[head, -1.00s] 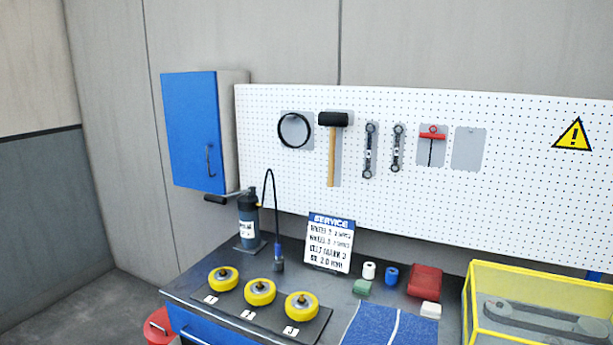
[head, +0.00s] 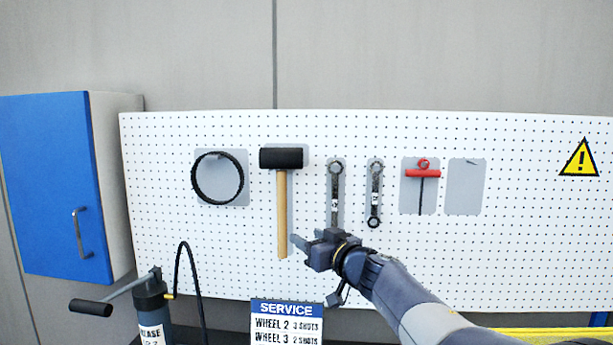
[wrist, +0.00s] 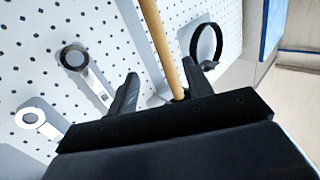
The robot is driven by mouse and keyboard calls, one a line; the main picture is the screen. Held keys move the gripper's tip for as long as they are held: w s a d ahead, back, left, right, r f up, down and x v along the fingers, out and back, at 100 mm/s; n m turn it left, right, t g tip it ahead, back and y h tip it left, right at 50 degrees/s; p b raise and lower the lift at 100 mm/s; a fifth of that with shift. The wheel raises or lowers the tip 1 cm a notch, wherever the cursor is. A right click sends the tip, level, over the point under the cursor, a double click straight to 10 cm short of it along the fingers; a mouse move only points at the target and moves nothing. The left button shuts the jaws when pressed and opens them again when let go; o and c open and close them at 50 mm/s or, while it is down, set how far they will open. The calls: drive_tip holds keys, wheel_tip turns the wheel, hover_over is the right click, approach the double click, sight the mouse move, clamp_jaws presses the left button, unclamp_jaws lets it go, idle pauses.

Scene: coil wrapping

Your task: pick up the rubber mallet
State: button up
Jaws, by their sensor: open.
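The rubber mallet hangs on the pegboard, its black head (head: 281,158) at the top and its wooden handle (head: 282,205) pointing straight down. My gripper (head: 297,241) is at the right of the handle's lower part in the head view. In the wrist view, my gripper (wrist: 158,76) is open, and the wooden handle (wrist: 160,45) runs between its two dark fingers. I cannot tell whether either finger touches it. The mallet head is outside the wrist view.
Two wrenches (head: 335,190) (head: 375,192) hang to the right, the nearer one close above my gripper. A black ring (head: 217,178) hangs to the left. A red T-handle tool (head: 423,174) hangs farther right. A service sign (head: 287,322) and a grease pump (head: 150,300) stand below.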

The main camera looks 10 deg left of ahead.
sight(283, 225)
drive_tip(key=shift+n+y, duration=0.3)
drive_tip(key=p+x, duration=0.1)
drive_tip(key=x, duration=0.6)
drive_tip(key=shift+a+f, duration=0.1)
drive_tip(key=shift+f+p+x, duration=0.2)
drive_tip(key=shift+p+x, duration=0.15)
drive_tip(key=shift+x, duration=0.85)
drive_tip(key=shift+f+p+x, duration=0.2)
drive_tip(key=shift+p+x, duration=0.15)
drive_tip(key=shift+x, duration=0.9)
drive_tip(key=shift+s, duration=0.1)
drive_tip(key=shift+c, duration=0.2)
clamp_jaws()
drive_tip(key=shift+r, duration=0.2)
